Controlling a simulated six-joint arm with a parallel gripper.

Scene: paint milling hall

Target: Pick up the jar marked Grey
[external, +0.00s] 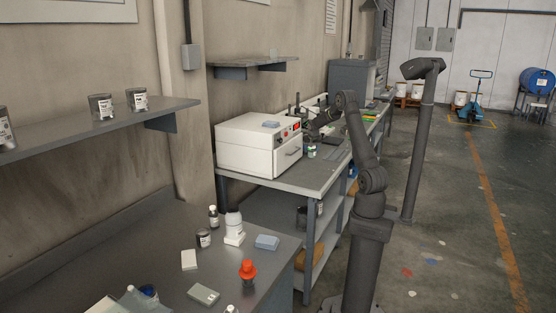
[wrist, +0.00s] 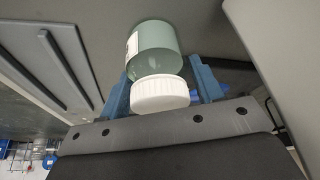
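A grey-green jar (wrist: 157,45) with a white ribbed lid (wrist: 159,94) fills the middle of the wrist view, its lid towards my gripper. A white label shows at its left edge, but I cannot read it. My gripper (wrist: 160,78) has its blue fingers on either side of the jar, close to its sides. I cannot tell whether they touch it. In the external view my gripper (external: 314,135) is over the bench beside the white oven, just above a small jar (external: 311,151) with a pale top and a greenish body.
The white oven (external: 245,147) stands close to the left of my gripper on the grey bench (external: 290,184). Several containers stand on the nearer table (external: 170,265). The floor on the right is open.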

